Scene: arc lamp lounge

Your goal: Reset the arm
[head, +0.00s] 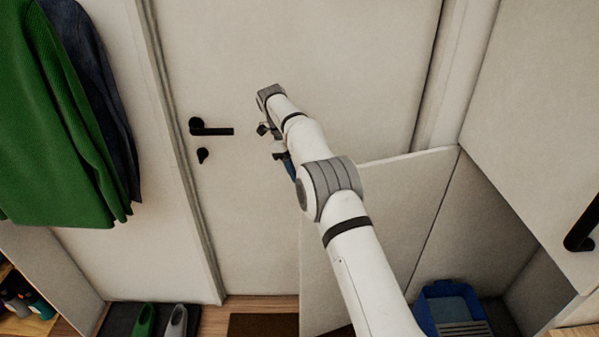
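My white and grey arm reaches up from the bottom right in the head view, bends at a grey joint and ends in front of a closed pale door (320,60). My gripper (271,142) is small and dark at its far end, partly hidden by the arm itself. Its fingers are too small and covered to tell whether they are open or shut. I see no object in it. The black door handle (212,129) is to the left of the gripper, with a visible gap in the picture. A black lock piece (203,155) is below the handle.
A green garment (60,120) and a dark one (105,90) hang at left. Shoes (145,320) stand on a dark mat below. A pale panel (400,220) stands behind my arm, with a blue bin (425,312) at lower right. A black-handled cabinet front (540,110) is at right.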

